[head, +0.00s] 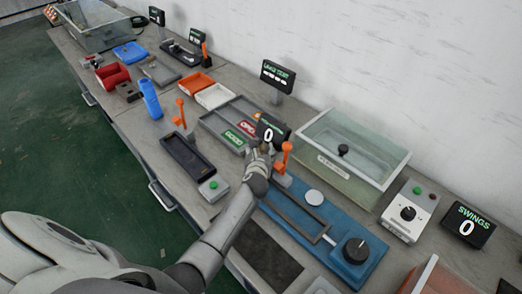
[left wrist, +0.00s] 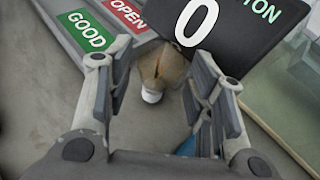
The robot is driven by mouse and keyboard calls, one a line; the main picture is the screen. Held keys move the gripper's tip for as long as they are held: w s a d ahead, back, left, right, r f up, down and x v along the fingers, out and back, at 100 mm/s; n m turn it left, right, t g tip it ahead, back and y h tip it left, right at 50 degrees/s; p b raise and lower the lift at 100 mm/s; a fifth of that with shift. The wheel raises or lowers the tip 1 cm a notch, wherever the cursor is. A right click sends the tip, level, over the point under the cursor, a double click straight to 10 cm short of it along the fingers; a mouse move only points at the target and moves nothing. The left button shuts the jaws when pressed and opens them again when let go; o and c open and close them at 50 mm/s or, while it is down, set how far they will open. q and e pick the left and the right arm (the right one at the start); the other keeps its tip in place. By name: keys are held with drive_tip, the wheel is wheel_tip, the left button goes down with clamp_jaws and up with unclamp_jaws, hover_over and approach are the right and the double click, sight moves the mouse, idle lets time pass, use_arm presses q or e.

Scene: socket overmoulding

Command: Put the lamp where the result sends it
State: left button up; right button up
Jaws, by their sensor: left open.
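My left gripper (head: 262,158) is open by the small display near the right end of the grey sorting tray (head: 222,113). In the left wrist view, a tan piece with a white end (left wrist: 160,70) lies between the open fingers; it looks like the lamp, but I cannot tell whether they touch it. The tray carries a green GOOD label (left wrist: 87,30) and a red OPEN label (left wrist: 124,12). The display (left wrist: 215,25) reads 0 and its upper word is partly cut off. In the head view the arm and gripper hide most of this spot. My right gripper is not seen.
An orange lever (head: 286,152) stands close to my left gripper. A blue fixture with a black knob (head: 355,250) lies to the right. A glass-lidded case (head: 350,150), a knob box (head: 409,213) and a SWINGS display (head: 467,225) reading 0 stand beyond. A dark tray (head: 187,157) lies left.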

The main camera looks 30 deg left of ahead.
use_arm(q)
drive_tip(key=c, duration=0.7)
drive_tip(key=shift+c, duration=0.2)
